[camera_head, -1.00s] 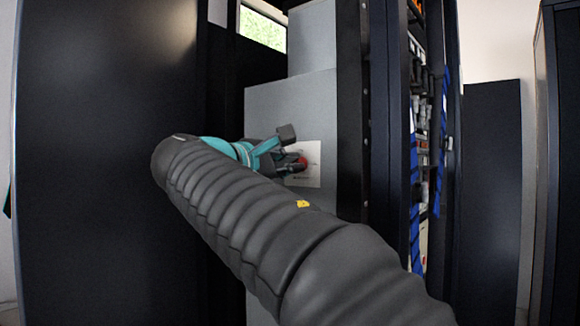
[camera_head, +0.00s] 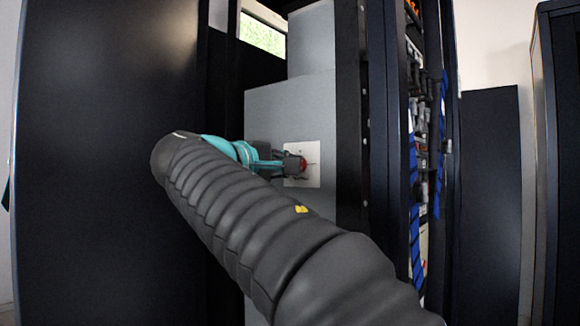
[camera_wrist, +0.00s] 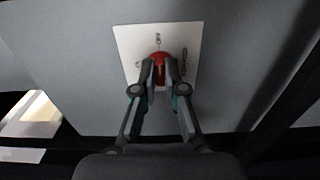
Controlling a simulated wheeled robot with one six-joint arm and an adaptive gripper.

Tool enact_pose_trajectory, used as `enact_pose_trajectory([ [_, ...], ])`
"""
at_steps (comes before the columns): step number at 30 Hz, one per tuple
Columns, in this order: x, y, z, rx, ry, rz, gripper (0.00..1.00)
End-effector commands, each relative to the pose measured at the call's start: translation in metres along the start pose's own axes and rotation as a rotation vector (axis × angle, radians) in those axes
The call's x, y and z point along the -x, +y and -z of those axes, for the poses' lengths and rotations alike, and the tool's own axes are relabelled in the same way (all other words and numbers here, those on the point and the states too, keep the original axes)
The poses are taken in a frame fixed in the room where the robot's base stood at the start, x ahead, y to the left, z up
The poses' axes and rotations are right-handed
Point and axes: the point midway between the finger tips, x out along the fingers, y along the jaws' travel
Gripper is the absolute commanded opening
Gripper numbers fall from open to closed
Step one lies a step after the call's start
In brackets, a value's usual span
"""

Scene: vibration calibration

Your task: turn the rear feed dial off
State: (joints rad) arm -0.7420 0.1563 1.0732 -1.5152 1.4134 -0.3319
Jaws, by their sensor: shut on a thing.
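The red feed dial (camera_head: 302,163) sits on a white square plate (camera_head: 313,152) on the face of a grey cabinet. My gripper (camera_head: 290,164) reaches it from the left in the head view. In the wrist view, the dial (camera_wrist: 159,58) shows red between and above the fingertips, on the plate (camera_wrist: 190,40). My gripper (camera_wrist: 159,75) is shut on the dial, one finger on each side. Small dark marks are printed on the plate around the dial, too small to read. The fingers hide part of the dial, so I cannot tell its exact setting.
A tall dark cabinet panel (camera_head: 105,160) stands close on the left. A dark rack post (camera_head: 352,120) stands just right of the grey cabinet (camera_head: 290,105). Further right is an open rack with cabling and blue strips (camera_head: 414,170).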

Motion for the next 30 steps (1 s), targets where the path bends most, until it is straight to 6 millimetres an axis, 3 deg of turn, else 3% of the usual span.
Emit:
enact_pose_trajectory([
  [10,0.000,0.000,-0.001,-0.003,-0.001,0.001,0.00],
  [11,0.000,0.000,-0.001,-0.003,-0.001,0.001,0.18],
  [13,0.000,0.000,0.000,-0.003,-0.001,0.001,0.35],
  [23,0.002,0.000,0.000,-0.002,0.000,0.001,0.35],
  [30,0.030,0.000,0.001,-0.001,0.005,0.001,0.35],
])
